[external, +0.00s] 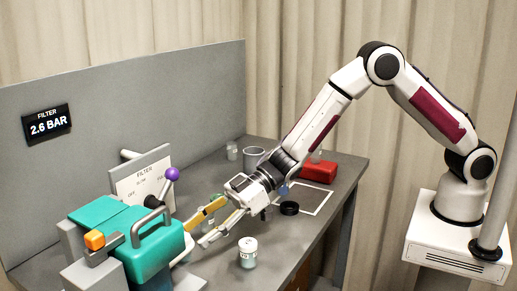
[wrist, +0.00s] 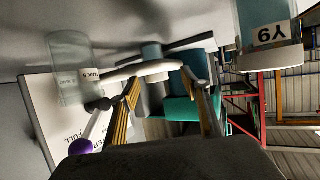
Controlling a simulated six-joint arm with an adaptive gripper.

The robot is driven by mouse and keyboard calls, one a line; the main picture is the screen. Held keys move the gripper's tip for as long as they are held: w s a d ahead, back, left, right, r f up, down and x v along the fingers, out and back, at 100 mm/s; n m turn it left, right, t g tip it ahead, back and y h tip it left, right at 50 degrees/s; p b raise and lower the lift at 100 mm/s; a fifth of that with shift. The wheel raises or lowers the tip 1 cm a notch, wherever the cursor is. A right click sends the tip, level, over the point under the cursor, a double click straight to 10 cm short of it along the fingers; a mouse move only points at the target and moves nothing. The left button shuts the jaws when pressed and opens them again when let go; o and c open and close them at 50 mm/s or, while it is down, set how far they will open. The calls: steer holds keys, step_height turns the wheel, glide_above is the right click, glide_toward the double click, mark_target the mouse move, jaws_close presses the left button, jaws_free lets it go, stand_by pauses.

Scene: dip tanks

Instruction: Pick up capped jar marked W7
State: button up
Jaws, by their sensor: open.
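No label that I can read shows W7. A white-capped jar (external: 247,252) stands at the bench's front, its label too small to read in the external view. In the wrist view, a pale-capped jar (wrist: 270,55) at the upper right carries a label that seems to read Y9, upside down. A clear jar (wrist: 72,70) with a partly legible label is at the left. My gripper (external: 198,232) is open and empty, low over the bench, left of the white-capped jar and apart from it. Its fingers (wrist: 160,88) point toward the teal machine in the wrist view.
The teal filter machine (external: 150,245), with purple-knobbed lever (external: 172,174) and white panel (external: 142,188), stands close left of my gripper. Behind are a grey cup (external: 253,157) and a clear jar (external: 232,151). A black ring (external: 289,208) and red block (external: 318,171) lie right.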

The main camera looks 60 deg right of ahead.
mark_target(189, 235)
steer(key=shift+w+x, duration=0.15)
steer(key=shift+x, duration=0.6)
steer(key=shift+w+x, duration=0.2)
steer(key=shift+x, duration=1.5)
steer(key=shift+w+r, duration=0.1)
steer(key=shift+w, duration=0.05)
steer(key=c, duration=1.2)
